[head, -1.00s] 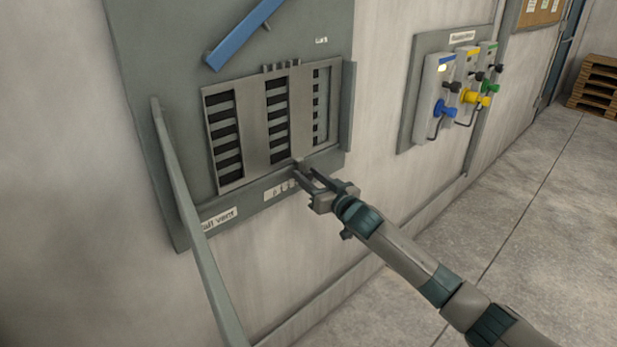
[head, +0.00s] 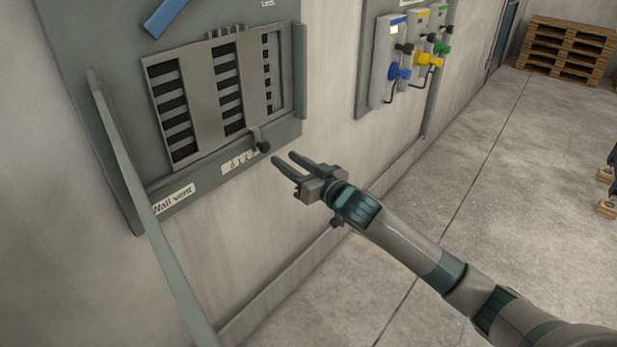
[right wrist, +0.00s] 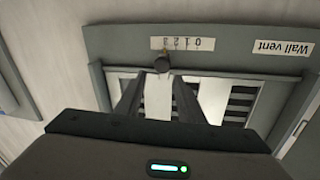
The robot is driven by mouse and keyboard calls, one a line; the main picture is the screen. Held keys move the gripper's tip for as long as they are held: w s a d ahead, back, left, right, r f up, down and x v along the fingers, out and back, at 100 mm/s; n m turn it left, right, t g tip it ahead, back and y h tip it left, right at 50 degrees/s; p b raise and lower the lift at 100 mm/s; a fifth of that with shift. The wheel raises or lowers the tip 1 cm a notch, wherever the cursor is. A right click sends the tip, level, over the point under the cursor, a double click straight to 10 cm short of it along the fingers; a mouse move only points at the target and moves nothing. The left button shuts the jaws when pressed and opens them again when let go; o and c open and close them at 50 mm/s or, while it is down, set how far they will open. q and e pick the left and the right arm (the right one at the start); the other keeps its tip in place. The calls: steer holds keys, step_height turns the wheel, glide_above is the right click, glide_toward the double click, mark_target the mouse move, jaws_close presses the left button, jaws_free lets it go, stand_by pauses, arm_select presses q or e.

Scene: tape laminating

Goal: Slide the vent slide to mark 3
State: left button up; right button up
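The vent slide is a grey plate with slots in the wall vent (head: 222,93). Its dark knob (head: 263,147) sticks out at the lower edge, and it also shows in the right wrist view (right wrist: 163,63). There the knob stands by the 3 end of the numbered scale (right wrist: 181,43); exact alignment is hard to tell. The scale also shows in the head view (head: 238,163), its digits too small to read. My right gripper (head: 283,158) is open and empty, a little right of the knob and apart from it. My left gripper is not in view.
A long grey flange (head: 140,200) juts out at the vent's left, and a shorter one (head: 300,75) stands at its right. A blue bar (head: 165,15) is above. Coloured valve units (head: 400,60) hang further right. Open floor lies right of my arm.

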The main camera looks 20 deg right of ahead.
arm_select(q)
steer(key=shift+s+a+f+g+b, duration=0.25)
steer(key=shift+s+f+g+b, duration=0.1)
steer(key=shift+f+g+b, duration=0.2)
arm_select(e)
steer(key=v, duration=0.7)
steer(key=shift+s, duration=0.2)
